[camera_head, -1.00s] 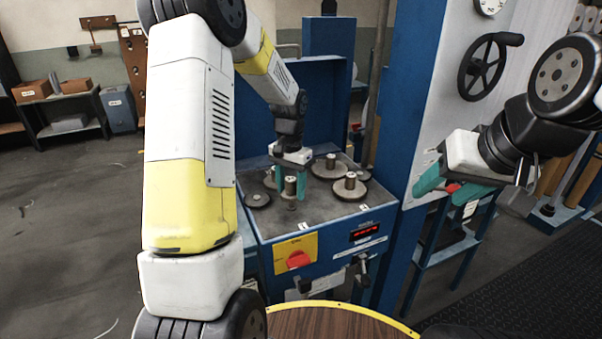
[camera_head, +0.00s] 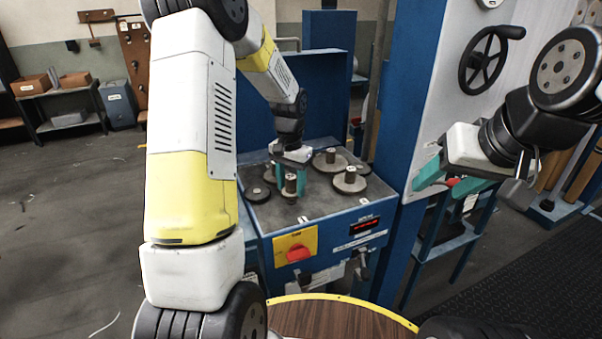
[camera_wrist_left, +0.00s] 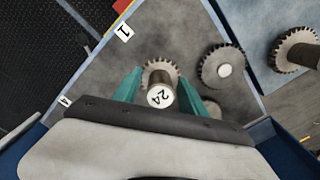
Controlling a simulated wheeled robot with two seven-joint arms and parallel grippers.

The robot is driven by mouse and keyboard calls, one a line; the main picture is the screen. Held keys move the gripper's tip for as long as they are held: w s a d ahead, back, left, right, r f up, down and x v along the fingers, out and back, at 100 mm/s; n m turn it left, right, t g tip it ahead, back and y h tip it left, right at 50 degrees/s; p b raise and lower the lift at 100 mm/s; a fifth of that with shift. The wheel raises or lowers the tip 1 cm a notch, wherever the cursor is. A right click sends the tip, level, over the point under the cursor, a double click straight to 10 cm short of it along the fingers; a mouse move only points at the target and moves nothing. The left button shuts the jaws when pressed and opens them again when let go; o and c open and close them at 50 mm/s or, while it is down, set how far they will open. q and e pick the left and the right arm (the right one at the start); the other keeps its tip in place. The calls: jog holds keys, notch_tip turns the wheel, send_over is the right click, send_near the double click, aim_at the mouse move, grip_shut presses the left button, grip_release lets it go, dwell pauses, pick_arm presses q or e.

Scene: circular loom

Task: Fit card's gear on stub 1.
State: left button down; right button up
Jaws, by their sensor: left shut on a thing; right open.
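My left gripper (camera_head: 290,181) is shut on the hub of a small toothed gear, whose top is marked 24, over the front of the grey machine top (camera_head: 325,208). In the left wrist view the marked gear (camera_wrist_left: 160,75) sits between the teal fingers, its hub end facing the camera. A label "1" (camera_wrist_left: 124,31) is on the plate beyond it. Stub 1 itself is not visible; I cannot tell whether the gear is around it or above it. My right gripper (camera_head: 450,182) is open and empty, off to the right. I cannot make out the card.
Other gears are on the top: one at the back (camera_head: 330,160), one at the right (camera_head: 349,181) and a flat one at the left (camera_head: 258,192). A blue column (camera_head: 412,100) and a handwheel (camera_head: 490,62) stand to the right. A round wooden table (camera_head: 330,320) is in front.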

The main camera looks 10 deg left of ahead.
aim_at(291, 176)
pick_arm(q)
jog(key=shift+f, duration=0.4)
jog(key=shift+f, duration=0.2)
dwell(0.3)
jog(key=shift+f, duration=0.4)
jog(key=c, duration=0.6)
grip_release()
jog(key=shift+o, duration=0.2)
notch_tip(291, 176, up, 8)
jog(key=shift+f, duration=0.15)
